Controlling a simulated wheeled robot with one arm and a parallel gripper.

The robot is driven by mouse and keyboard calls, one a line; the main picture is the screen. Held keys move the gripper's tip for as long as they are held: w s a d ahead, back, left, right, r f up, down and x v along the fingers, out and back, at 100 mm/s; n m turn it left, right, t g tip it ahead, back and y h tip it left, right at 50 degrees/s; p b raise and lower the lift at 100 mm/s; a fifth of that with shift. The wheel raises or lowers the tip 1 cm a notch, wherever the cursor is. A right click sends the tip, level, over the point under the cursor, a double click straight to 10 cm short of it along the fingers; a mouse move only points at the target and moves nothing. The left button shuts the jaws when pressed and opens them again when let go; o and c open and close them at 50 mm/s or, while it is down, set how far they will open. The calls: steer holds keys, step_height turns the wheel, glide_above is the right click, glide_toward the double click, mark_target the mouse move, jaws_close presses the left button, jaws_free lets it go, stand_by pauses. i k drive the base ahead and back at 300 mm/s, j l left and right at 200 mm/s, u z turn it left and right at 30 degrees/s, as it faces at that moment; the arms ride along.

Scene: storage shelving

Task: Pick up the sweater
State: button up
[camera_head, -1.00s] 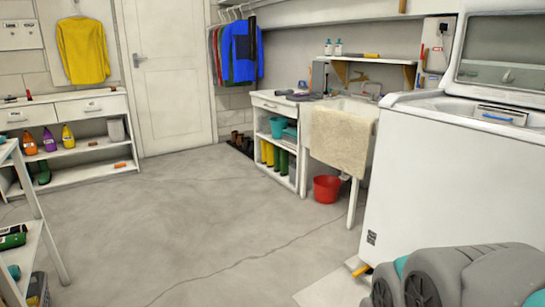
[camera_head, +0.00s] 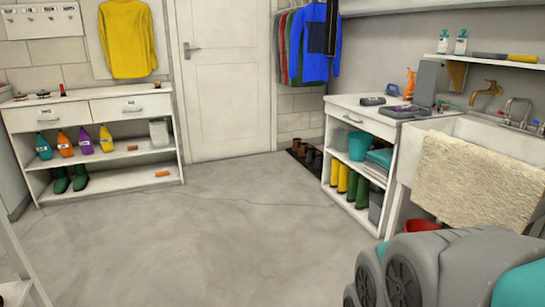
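A yellow long-sleeved top (camera_head: 128,38), which looks like a sweater, hangs flat against a pale panel on the back wall, left of the white door. A bright blue garment (camera_head: 310,42) hangs at the front of a row of clothes on a rail right of the door; whether it is a sweater I cannot tell. My gripper is not in view.
A white cabinet (camera_head: 80,111) with bottles and green boots stands below the yellow top. Another white cabinet (camera_head: 354,124) and a sink draped with a beige towel (camera_head: 480,180) stand at right. The concrete floor (camera_head: 220,230) between is clear.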

mark_target(404, 108)
steer(key=i+j+z, duration=0.1)
steer(key=i+z, duration=0.3)
steer(key=i, duration=0.2)
steer(key=i+j+z, duration=0.35)
steer(key=i, duration=0.2)
steer(key=i+j+z, duration=0.4)
steer(key=i+j, duration=0.05)
steer(key=i, duration=0.1)
